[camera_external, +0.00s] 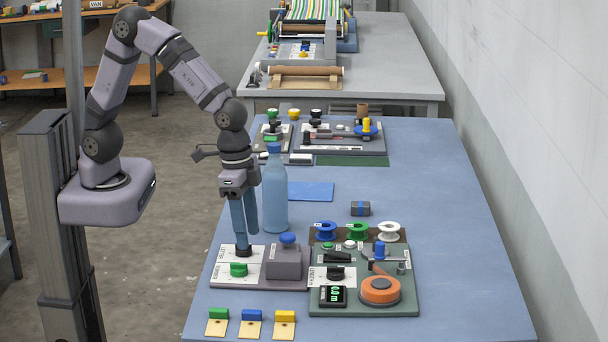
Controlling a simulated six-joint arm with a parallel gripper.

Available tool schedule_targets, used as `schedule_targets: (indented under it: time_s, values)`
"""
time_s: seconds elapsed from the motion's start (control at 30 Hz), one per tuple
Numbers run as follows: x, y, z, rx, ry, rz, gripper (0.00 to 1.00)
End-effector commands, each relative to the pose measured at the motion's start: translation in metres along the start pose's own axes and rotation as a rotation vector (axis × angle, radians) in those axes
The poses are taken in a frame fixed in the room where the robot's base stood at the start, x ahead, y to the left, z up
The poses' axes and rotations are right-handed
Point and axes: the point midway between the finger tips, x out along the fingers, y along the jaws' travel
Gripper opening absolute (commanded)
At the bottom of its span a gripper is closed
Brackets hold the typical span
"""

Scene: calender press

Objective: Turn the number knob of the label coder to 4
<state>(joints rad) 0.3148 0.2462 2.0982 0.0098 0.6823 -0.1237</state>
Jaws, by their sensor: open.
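A grey panel (259,282) near the front left of the blue table carries a black knob (243,252), a green knob (238,269) and a grey box with a blue top (287,256). It may be the label coder, but its lettering is too small to read surely. My gripper (245,237) points down with its blue fingers open, right at the black knob. The fingertips partly cover the knob. I cannot tell whether they touch it or straddle it. The knob's numbers and pointer are not readable.
A tall blue bottle (274,195) stands close behind and right of my gripper. A green panel (404,303) with spools, a black knob, a display and an orange disc adjoins on the right. Several colored blocks on tan plates lie in front. The table's right side is clear.

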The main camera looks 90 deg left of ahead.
Motion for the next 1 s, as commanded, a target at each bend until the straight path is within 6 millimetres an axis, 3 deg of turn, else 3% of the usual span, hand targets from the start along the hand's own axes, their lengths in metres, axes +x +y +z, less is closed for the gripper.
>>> schedule_targets:
  time_s: [0.1,0.2,0.47,1.0]
  values:
    - [0.013,-0.021,0.025,-0.144,-0.084,-0.013,0.51]
    - [0.017,-0.027,0.034,-0.194,-0.113,-0.018,0.51]
    - [0.023,-0.028,0.036,-0.202,-0.119,-0.019,0.51]
    - [0.080,-0.028,0.042,-0.198,-0.117,-0.019,0.51]
